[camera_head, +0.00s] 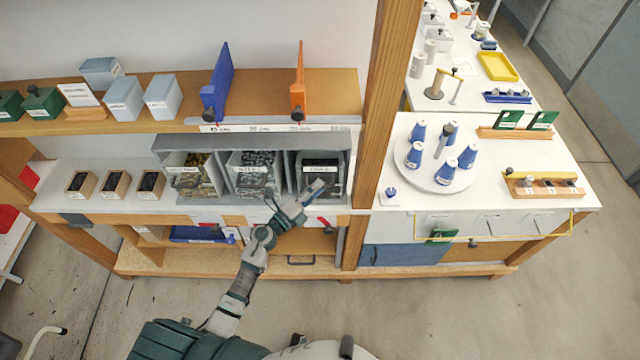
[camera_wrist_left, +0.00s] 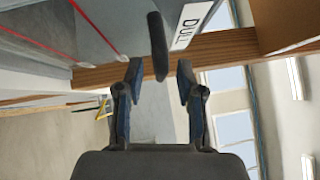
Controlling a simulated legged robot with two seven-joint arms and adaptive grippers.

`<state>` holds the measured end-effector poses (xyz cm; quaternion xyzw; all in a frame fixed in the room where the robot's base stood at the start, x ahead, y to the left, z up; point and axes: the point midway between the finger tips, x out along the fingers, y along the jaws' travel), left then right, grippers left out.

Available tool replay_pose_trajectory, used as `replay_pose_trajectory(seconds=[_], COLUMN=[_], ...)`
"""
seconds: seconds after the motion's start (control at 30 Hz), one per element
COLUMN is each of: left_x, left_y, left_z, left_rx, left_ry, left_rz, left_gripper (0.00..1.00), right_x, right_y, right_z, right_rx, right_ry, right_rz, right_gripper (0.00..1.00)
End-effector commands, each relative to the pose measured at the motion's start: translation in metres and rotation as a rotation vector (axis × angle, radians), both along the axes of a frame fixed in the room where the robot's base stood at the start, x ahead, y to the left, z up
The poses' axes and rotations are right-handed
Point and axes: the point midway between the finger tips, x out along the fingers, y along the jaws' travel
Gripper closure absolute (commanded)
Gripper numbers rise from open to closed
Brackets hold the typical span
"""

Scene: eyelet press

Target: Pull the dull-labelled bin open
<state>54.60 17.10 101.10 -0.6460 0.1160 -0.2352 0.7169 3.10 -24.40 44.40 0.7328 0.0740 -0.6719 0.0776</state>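Three bins sit in a grey rack on the middle shelf. The rightmost one, a dark-filled bin (camera_head: 323,168), has a white label on its front. In the left wrist view a white label (camera_wrist_left: 192,24) reading "DUL", cut off, sits beside a dark upright handle (camera_wrist_left: 157,46). My left gripper (camera_head: 316,192) is in front of the rightmost bin and hides part of its front. In the wrist view the gripper (camera_wrist_left: 159,74) has its fingers apart, with the handle's end between or just beyond the tips; contact is not clear. My right gripper is not in view.
The neighbouring middle bin (camera_head: 254,182) and left bin (camera_head: 193,183) stand close by. A wooden post (camera_head: 376,120) rises to the right. Small boxes (camera_head: 115,184) line the left shelf.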

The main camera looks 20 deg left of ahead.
Motion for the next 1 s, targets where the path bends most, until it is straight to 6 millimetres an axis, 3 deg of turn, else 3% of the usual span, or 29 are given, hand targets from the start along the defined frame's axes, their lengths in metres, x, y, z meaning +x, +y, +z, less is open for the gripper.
replay_pose_trajectory(seconds=[0.2, 0.47, 0.6, 1.0], left_x=[0.0137, 0.0138, 0.0140, 0.0133], left_y=[-0.0083, -0.0086, -0.0084, -0.0083], left_z=[0.0021, 0.0021, 0.0019, -0.0007], left_rx=[-0.001, -0.001, -0.001, 0.002], left_ry=[0.001, 0.001, 0.001, -0.001], left_rz=[-0.001, -0.001, -0.001, -0.001], left_gripper=[0.63, 0.63, 0.98, 1.00], right_x=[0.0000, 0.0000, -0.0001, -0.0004], right_y=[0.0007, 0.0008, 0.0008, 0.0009], right_z=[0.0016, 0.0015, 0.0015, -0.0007], right_rx=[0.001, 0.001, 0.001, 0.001], right_ry=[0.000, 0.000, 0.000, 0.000], right_rz=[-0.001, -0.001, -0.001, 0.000], right_gripper=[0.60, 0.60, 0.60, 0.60])
